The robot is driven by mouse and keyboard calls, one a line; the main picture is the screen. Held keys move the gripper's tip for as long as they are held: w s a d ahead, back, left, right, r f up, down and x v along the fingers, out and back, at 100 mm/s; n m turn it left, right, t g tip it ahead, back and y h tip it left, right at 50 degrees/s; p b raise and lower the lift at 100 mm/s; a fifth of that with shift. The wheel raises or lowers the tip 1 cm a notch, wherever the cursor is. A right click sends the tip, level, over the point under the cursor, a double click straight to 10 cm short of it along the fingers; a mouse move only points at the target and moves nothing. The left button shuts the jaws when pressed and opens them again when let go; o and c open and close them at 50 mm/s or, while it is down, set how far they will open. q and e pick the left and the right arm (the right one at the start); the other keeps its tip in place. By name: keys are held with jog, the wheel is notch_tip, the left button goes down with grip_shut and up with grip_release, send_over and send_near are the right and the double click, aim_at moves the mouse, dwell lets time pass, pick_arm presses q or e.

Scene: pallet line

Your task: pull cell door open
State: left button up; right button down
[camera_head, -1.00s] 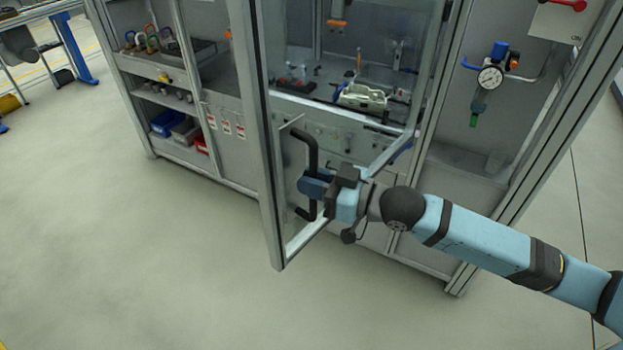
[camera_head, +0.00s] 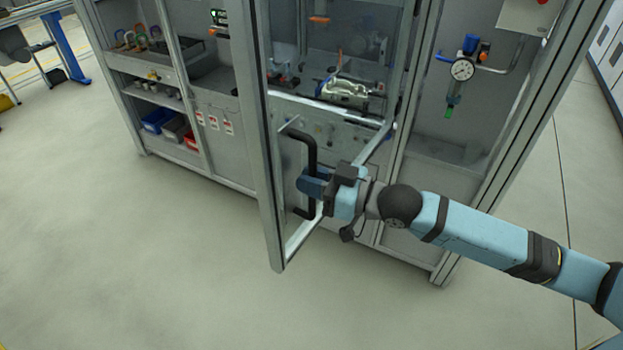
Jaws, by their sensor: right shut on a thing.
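The cell door (camera_head: 267,205) is a tall glazed panel in a grey metal frame. It stands ajar, its free edge swung out from the cell (camera_head: 220,160) toward me. A black bar handle (camera_head: 313,150) is fixed upright on the door. My right gripper (camera_head: 313,183) is shut on the handle at its lower middle part and hides that stretch of it. My right arm reaches in from the right. The left gripper is not in view.
Open shelves with blue and red bins (camera_head: 157,119) are in the cell's left part. A pressure gauge (camera_head: 462,69) is on the right panel. A workbench (camera_head: 30,22) stands at the far left. The floor in front of the door is clear.

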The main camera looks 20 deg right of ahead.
jog(key=c, duration=1.1)
grip_release()
jog(key=shift+s, duration=0.1)
jog(key=shift+s+d+f, duration=0.1)
jog(key=shift+s+d, duration=0.05)
jog(key=shift+d, duration=0.15)
jog(key=b+v, duration=0.2)
jog(key=v, duration=1.1)
jog(key=shift+b, duration=0.35)
